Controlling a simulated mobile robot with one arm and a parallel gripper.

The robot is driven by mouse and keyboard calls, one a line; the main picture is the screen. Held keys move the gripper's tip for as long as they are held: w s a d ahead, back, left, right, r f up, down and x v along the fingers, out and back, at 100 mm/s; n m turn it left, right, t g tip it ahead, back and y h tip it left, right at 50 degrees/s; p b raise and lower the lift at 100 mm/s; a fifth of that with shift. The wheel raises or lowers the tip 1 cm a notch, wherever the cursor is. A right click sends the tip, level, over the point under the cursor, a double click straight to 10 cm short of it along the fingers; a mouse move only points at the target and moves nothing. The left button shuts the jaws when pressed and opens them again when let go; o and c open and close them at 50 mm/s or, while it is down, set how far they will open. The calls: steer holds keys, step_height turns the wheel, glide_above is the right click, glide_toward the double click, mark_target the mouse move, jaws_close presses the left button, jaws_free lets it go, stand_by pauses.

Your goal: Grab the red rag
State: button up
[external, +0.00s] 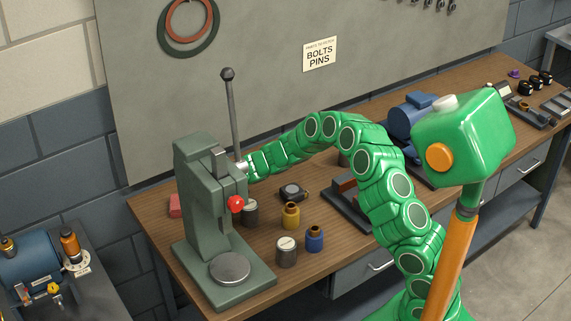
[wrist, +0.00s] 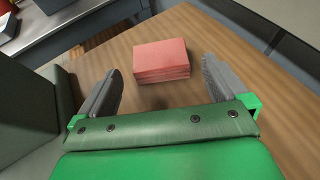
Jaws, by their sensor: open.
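The red rag (wrist: 161,61) is a folded, layered block lying on the wooden bench. In the wrist view it sits beyond my gripper (wrist: 162,82), roughly centred between the two grey fingers, which are spread apart and empty. No finger visibly touches it. In the external view the rag (external: 175,205) shows only partly, at the left of the bench behind the green press. My green arm arches over the bench toward the press column; the fingers are hidden there behind the press.
The green press (external: 197,200) with a tall lever and red knob stands right by the rag. Several small canisters, including a brass one (external: 291,216) and a blue one (external: 314,239), stand right of it. Bare wood (wrist: 215,50) lies right of the rag.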

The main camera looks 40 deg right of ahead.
mark_target(177, 202)
steer(key=shift+a+f, duration=0.2)
steer(key=shift+f, duration=0.35)
steer(key=shift+x, duration=3.15)
steer(key=shift+w+a+f, duration=0.2)
steer(key=shift+a, duration=0.25)
steer(key=shift+c, duration=0.5)
steer(key=c, duration=0.6)
